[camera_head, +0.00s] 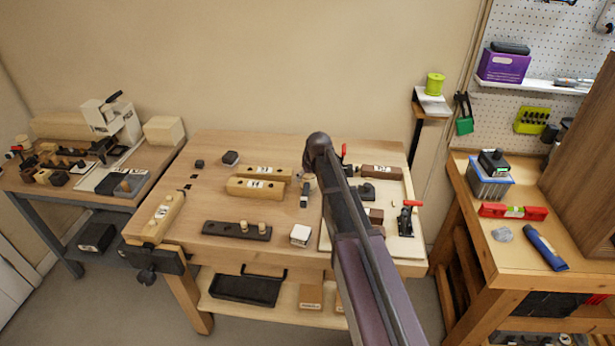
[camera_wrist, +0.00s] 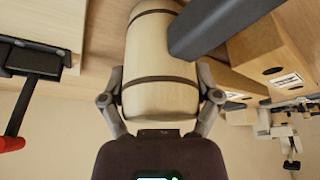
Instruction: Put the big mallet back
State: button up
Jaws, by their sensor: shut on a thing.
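My gripper (camera_wrist: 160,108) is shut on a pale wooden barrel-shaped body with two dark bands, which looks like the head of the big mallet (camera_wrist: 160,62). One finger lies on each side of it. No handle clearly shows. A dark grey bar (camera_wrist: 222,25) passes close beside it at upper right; I cannot tell whether they touch. In the head view my arm reaches over the middle bench and hides most of my gripper and the mallet.
The middle bench (camera_head: 210,178) carries two pale wooden blocks (camera_head: 258,187), a dark block with pegs (camera_head: 237,230), a small white cube (camera_head: 301,235) and red-handled clamps (camera_head: 406,218). A dark tray (camera_head: 247,288) lies on the shelf below. Bare wood shows at the bench's back left.

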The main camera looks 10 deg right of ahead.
jog(key=shift+f, duration=0.15)
jog(key=o, duration=1.1)
jog(key=shift+p+v, duration=3.2)
jog(key=shift+v, duration=0.35)
jog(key=s+m+g, duration=0.1)
jog(key=s, duration=0.8)
jog(key=s+f+m+g, duration=0.1)
jog(key=s, duration=0.8)
jog(key=s+m+g+h, duration=0.1)
jog(key=s+g, duration=0.1)
jog(key=s, duration=0.7)
jog(key=shift+a+f, duration=0.2)
jog(key=shift+a, duration=0.1)
